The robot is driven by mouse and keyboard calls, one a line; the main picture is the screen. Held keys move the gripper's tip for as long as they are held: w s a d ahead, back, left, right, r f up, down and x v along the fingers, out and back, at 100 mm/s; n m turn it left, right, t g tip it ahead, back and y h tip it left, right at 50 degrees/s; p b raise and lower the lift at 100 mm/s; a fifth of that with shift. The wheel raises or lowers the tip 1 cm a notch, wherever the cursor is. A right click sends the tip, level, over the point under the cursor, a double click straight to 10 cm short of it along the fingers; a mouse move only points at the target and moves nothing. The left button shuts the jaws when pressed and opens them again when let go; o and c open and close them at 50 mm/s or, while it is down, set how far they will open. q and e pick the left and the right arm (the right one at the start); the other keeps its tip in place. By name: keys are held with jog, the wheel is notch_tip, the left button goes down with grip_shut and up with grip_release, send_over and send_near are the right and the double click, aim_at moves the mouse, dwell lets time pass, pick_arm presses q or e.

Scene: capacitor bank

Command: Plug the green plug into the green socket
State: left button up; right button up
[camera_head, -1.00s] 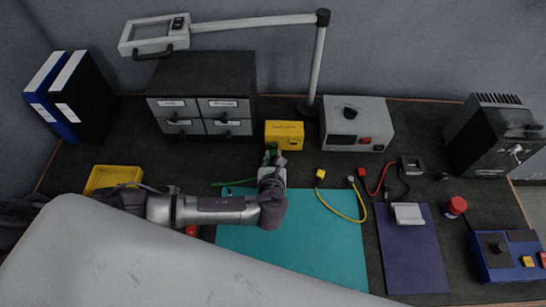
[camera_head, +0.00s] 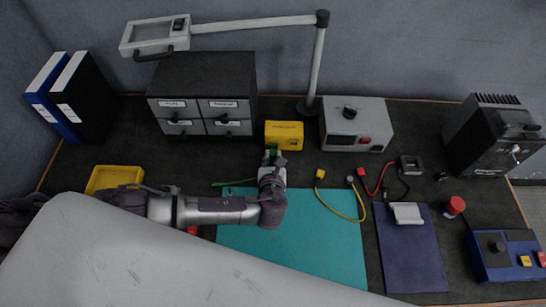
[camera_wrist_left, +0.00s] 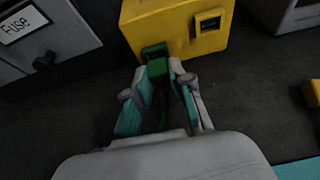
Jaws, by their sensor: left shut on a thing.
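The green plug (camera_wrist_left: 157,68) is between the fingers of my left gripper (camera_wrist_left: 157,88), which is shut on it. A green socket (camera_wrist_left: 154,50) sits on the lower front of the yellow box (camera_head: 284,135), which also shows in the left wrist view (camera_wrist_left: 175,27). The plug is right in front of the socket and lined up with it; I cannot tell whether it is touching or partly in. In the head view the left gripper (camera_head: 271,161) is just in front of the yellow box. A green cable (camera_head: 232,183) runs left from under the gripper. My right gripper is not in view.
A drawer cabinet (camera_head: 205,92) stands left of the yellow box, and a grey power unit (camera_head: 356,124) right of it. A yellow cable (camera_head: 345,214) and a red cable (camera_head: 376,186) lie to the right. A teal mat (camera_head: 310,240) lies in front.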

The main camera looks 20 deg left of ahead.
pick_arm(q)
jog(key=shift+w+a, duration=0.1)
jog(key=shift+w, duration=0.4)
jog(key=o, duration=0.9)
jog(key=v, duration=1.2)
jog(key=shift+f, duration=0.1)
